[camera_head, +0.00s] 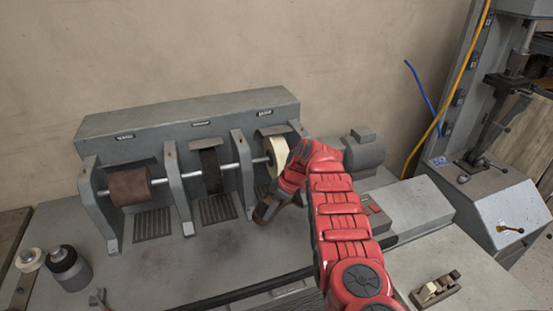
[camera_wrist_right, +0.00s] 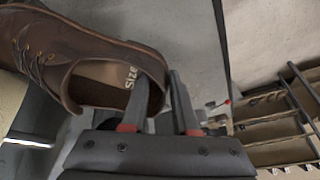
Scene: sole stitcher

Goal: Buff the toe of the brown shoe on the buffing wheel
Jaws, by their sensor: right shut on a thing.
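The brown shoe (camera_wrist_right: 85,50) fills the upper left of the right wrist view. It has laces and an open collar with "Size" printed on its insole. My right gripper (camera_wrist_right: 160,108) is shut on the shoe's collar wall, one finger inside the opening and one outside. In the head view a small part of the shoe (camera_head: 262,213) shows below my red right arm, close to the cream buffing wheel (camera_head: 277,155). The wheel is the rightmost on the machine's shaft. The arm hides whether shoe and wheel touch. My left gripper is not in view.
The grey machine also carries a brown roller (camera_head: 129,187) and a dark wheel (camera_head: 210,170), with upright brackets between. A dark bottle (camera_head: 69,268) and a white roll (camera_head: 29,259) stand at the left. A small block holder (camera_head: 436,289) lies at the front right.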

